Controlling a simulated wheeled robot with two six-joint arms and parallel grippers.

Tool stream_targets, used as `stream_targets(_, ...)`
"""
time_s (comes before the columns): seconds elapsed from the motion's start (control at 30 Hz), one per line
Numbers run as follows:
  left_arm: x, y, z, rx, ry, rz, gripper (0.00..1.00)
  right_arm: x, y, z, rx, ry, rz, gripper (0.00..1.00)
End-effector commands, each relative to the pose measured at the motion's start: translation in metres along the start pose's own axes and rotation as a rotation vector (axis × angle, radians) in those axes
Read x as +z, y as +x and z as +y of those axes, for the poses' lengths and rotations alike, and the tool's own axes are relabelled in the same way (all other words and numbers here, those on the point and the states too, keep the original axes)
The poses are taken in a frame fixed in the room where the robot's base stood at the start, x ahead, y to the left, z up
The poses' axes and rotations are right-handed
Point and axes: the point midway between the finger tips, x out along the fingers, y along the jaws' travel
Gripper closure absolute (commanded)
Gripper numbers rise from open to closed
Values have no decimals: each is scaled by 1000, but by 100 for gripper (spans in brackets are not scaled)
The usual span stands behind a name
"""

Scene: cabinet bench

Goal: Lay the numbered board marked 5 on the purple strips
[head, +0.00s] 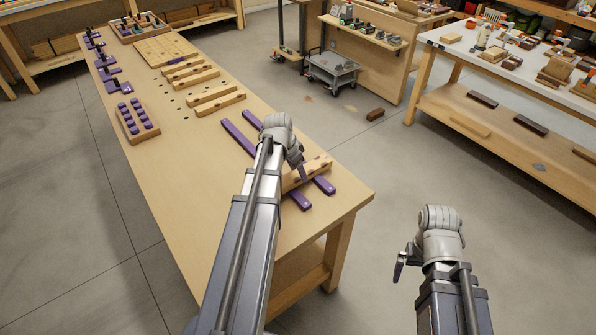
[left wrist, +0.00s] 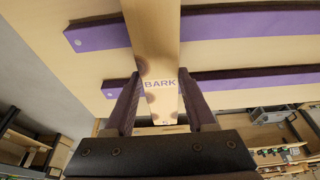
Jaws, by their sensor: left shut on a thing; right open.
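A light wooden board with dark patches and the word BARK (left wrist: 158,45) is between my left gripper's fingers in the left wrist view; its end shows in the head view (head: 312,172). I cannot read a 5 on it. My left gripper (head: 302,174) is shut on this board. Two purple strips lie side by side on the bench, the near one (head: 236,137) and the far one (head: 325,185). The board crosses over both; I cannot tell if it touches them. My right gripper (head: 400,265) is open and empty, off the bench to the right.
Several similar boards (head: 220,104) lie further back on the wooden bench (head: 205,165). A rack of purple pegs (head: 137,120) sits at its left edge, with purple fixtures (head: 106,68) beyond. A grid panel (head: 165,50) lies behind. The bench's near right corner is clear.

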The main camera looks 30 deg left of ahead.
Motion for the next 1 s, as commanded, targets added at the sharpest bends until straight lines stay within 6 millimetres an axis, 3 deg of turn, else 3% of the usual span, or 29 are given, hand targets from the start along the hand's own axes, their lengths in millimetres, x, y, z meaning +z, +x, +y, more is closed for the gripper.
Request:
stream_targets(0.13, 0, 0, 0, 0, 0, 0, 100, 0, 0, 0, 0, 0, 0, 0)
stream_targets(0.17, 0, 0, 0, 0, 0, 0, 41, 0, 0, 0, 0, 0, 0, 0)
stream_targets(0.43, 0, 0, 0, 0, 0, 0, 11, 0, 0, 0, 0, 0, 0, 0)
stream_targets(0.77, 0, -2, 0, 0, 0, 0, 9, 0, -2, 0, 0, 0, 0, 0)
stream_targets(1.0, -5, -15, 0, 0, 0, 0, 9, 1, -16, 2, 0, 0, 0, 0)
